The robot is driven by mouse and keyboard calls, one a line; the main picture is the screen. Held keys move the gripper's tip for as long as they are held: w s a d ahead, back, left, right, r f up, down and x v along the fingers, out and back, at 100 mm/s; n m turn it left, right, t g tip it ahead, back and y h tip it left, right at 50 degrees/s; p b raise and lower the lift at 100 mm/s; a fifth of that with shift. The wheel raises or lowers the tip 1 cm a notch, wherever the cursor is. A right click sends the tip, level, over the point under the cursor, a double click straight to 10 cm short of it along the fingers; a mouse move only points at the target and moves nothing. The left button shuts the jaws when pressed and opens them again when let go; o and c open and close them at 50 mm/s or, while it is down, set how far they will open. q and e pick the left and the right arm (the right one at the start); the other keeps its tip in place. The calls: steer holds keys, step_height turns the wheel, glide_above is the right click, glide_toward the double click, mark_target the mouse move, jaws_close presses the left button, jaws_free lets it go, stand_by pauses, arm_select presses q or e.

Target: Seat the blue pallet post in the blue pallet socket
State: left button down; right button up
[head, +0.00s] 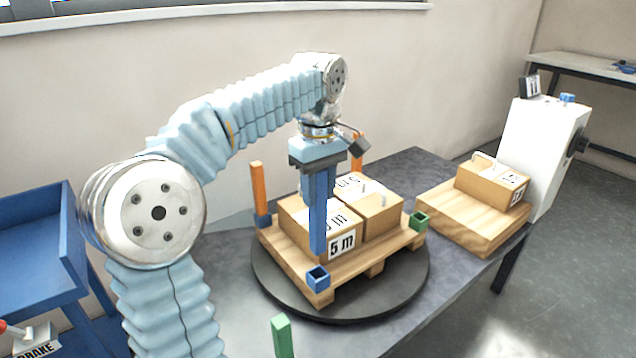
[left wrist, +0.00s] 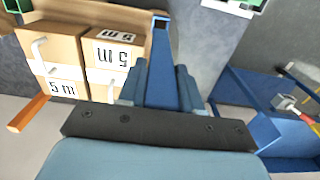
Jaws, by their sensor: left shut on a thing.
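My left gripper (head: 318,170) comes down over the pallet, shut on the upright blue pallet post (head: 318,220). The post hangs in front of the boxes, its lower end near the pallet's front corner. The blue pallet socket (head: 318,278) is a small open-topped square holder on that corner. In the head view the post's lower end appears above the socket, apart from it. In the left wrist view the blue post (left wrist: 165,80) runs away between the light blue fingers (left wrist: 158,88); whether its far end meets the socket there I cannot tell. My right gripper is not in view.
The wooden pallet (head: 290,268) carries cartons (head: 375,215) and sits on a black turntable (head: 375,305). Orange posts (head: 257,185) (head: 357,150) stand at other corners. A green socket (head: 418,221) is empty. A green post (head: 281,337) stands at the near edge.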

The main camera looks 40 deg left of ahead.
arm_select(q)
steer(key=shift+p, duration=0.3)
steer(key=b, duration=0.3)
glide_above(318, 233)
steer(key=w, duration=0.1)
steer(key=f, duration=0.4)
steer(key=shift+w+a+f, duration=0.1)
steer(key=shift+a+f, duration=0.1)
steer(key=shift+a, duration=0.15)
steer(key=shift+f+b, duration=0.65)
steer(key=shift+p, duration=0.7)
steer(key=shift+f+b, duration=1.8)
steer(key=shift+f, duration=0.75)
steer(key=c, duration=0.7)
jaws_free()
